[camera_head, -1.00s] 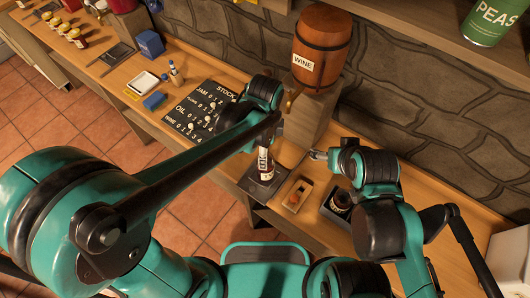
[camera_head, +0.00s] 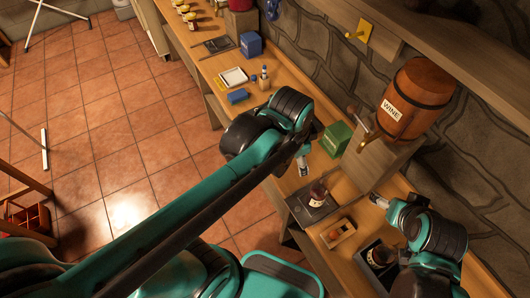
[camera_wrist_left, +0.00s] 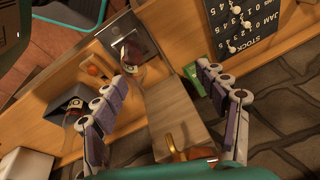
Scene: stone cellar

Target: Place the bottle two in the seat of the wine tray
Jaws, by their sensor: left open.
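A dark bottle with a pale label (camera_head: 317,193) stands on a grey plate (camera_head: 300,214) at the counter's front; it also shows in the left wrist view (camera_wrist_left: 132,53). A second dark bottle (camera_head: 380,256) sits in a dark tray (camera_head: 362,268); it also shows in the wrist view (camera_wrist_left: 75,104). I cannot tell which holder is the wine tray. My left gripper (camera_head: 303,164) is just behind and left of the plate bottle; in the wrist view its fingers (camera_wrist_left: 160,80) are apart and empty. My right gripper (camera_head: 378,200) is right of that bottle; its jaws are unclear.
A wooden box (camera_head: 340,243) with a small orange item lies between the two bottles. The wine barrel (camera_head: 415,100) with its tap stands behind on a block. A green box (camera_head: 335,138) is behind my left gripper. A stock board (camera_wrist_left: 245,22) shows in the wrist view.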

